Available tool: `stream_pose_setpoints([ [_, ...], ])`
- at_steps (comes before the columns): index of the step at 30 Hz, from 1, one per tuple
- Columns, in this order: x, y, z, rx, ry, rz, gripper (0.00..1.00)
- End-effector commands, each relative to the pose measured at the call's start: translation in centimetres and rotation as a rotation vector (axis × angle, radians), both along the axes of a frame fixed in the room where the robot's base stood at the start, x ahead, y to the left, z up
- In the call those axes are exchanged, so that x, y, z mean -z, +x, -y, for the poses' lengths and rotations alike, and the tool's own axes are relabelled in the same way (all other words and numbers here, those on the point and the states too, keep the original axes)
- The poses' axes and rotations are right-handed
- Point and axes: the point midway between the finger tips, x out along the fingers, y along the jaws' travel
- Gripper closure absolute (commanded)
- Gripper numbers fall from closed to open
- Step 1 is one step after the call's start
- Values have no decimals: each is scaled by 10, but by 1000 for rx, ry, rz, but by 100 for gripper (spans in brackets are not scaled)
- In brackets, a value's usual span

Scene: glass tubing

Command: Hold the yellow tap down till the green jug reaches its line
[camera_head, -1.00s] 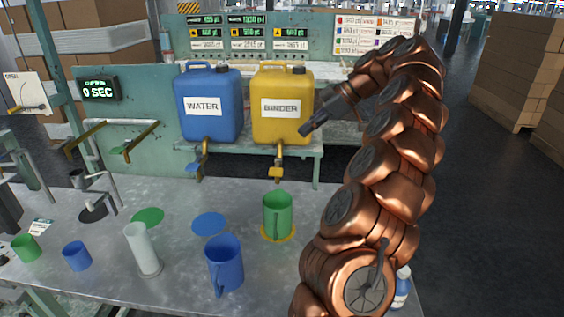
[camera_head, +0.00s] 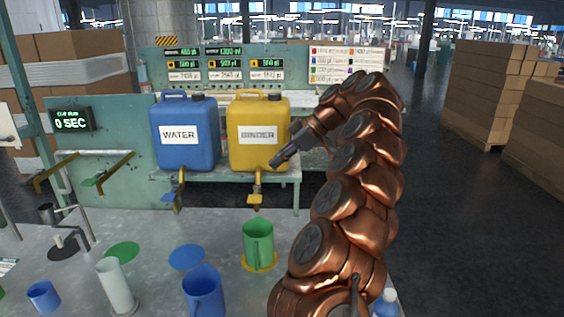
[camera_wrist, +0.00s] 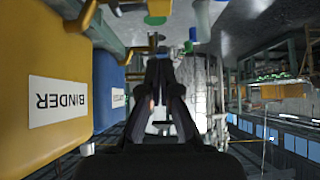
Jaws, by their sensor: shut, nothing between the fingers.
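The yellow tap (camera_head: 255,198) hangs below the shelf, under the yellow binder container (camera_head: 262,108). The green jug (camera_head: 258,241) stands upright on a yellow disc (camera_head: 262,268) below that tap. Its fill line and contents cannot be made out. My gripper (camera_head: 275,162) is at the binder container's lower right, above and to the right of the yellow tap and apart from it. The wrist view shows its fingers (camera_wrist: 165,62) shut and empty, with the binder container (camera_wrist: 40,65) upside down on the left.
The blue water container (camera_head: 186,108) with its blue tap (camera_head: 172,197) stands left of the binder. A blue jug (camera_head: 203,290), a pale cylinder (camera_head: 115,287) and a small blue cup (camera_head: 43,296) stand on the bench. A display (camera_head: 72,119) reads 0 SEC.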

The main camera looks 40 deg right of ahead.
Motion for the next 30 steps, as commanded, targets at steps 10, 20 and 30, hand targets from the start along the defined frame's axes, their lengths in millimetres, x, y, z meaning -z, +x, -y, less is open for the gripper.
stream_pose_setpoints([
  [10, 15, 9, -11, -3, 1, 1, 100],
  [20, 27, 18, -22, -3, 4, 2, 100],
  [30, 47, 31, -38, -3, 3, -1, 100],
])
